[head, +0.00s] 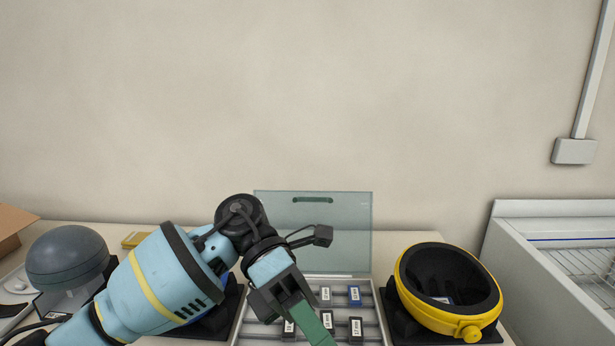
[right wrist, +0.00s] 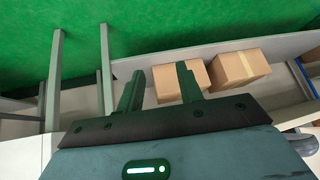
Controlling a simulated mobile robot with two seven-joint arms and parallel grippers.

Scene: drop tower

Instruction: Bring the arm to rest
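My left arm (head: 165,285) comes in from the left in the head view. Its left gripper (head: 316,328) points down over a shallow case (head: 262,330) with a raised clear lid (head: 350,235). The green fingers overlap in this view and run to the bottom edge, so I cannot tell whether they are open or shut. My right gripper (right wrist: 160,85) shows only in the right wrist view. Its two fingers stand well apart with nothing between them.
In the right wrist view, two cardboard boxes (right wrist: 180,82) (right wrist: 240,68) lie beyond the fingers.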

